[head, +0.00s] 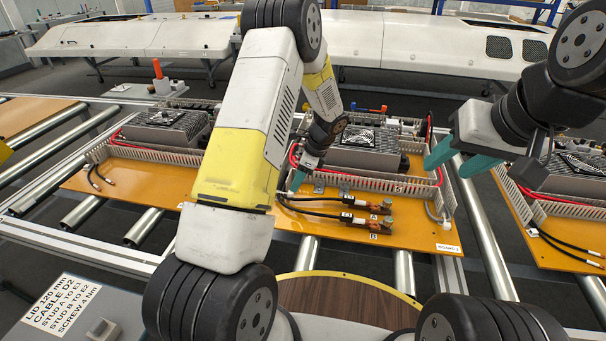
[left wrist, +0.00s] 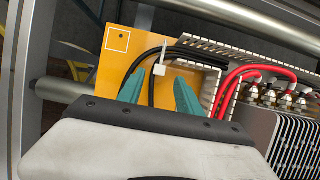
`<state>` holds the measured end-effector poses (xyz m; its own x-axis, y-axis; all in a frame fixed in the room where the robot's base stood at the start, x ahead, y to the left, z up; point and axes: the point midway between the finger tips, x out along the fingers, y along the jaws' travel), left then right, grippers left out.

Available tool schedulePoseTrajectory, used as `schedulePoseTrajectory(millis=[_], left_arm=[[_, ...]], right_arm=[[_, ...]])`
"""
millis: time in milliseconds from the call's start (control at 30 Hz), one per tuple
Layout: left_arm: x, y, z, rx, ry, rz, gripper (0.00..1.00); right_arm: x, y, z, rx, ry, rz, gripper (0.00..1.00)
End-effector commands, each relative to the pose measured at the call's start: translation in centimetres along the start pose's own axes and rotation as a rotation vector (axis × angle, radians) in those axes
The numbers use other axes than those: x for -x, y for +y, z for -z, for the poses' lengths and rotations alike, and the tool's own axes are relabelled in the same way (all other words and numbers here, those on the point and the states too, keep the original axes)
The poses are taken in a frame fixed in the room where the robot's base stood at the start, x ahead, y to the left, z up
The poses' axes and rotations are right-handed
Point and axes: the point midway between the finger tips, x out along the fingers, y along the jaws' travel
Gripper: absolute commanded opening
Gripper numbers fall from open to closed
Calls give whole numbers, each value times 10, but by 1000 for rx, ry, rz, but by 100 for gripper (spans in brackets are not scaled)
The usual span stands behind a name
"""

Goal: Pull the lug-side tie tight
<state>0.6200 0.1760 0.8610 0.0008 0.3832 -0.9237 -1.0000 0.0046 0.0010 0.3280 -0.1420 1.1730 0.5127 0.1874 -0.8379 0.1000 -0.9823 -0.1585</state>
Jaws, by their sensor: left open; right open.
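A white cable tie (left wrist: 158,69) sits on the black cables (left wrist: 190,55) in the left wrist view. In the head view my left gripper (head: 297,181) is at the left end of the black cables (head: 320,205), which run right to copper lugs (head: 379,218); the tie is not clear there. My right gripper (head: 458,160) is open and empty, above the right side of the board.
The orange board (head: 420,236) carries a slotted grey wiring duct (head: 437,194), red cables and a finned unit (head: 365,160). Similar boards stand left and right on the roller conveyor (head: 145,226). A sign (head: 62,303) lies at front left. My left arm hides part of the scene.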

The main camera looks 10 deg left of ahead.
Motion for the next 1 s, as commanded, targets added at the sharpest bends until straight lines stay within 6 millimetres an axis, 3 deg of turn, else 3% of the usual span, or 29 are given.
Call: schedulePoseTrajectory(millis=[100,300,633,867,1000], left_arm=[[-21,1,0,-1,-2,-3,42],[-42,0,0,0,1,-1,42],[-47,0,0,1,0,1,42],[-46,0,0,1,1,1,0],[-46,0,0,1,1,1,0]], right_arm=[[0,0,0,0,0,0,47],[0,0,0,0,0,0,47],[0,0,0,0,0,0,47],[0,0,0,0,0,0,47],[0,0,0,0,0,0,47]])
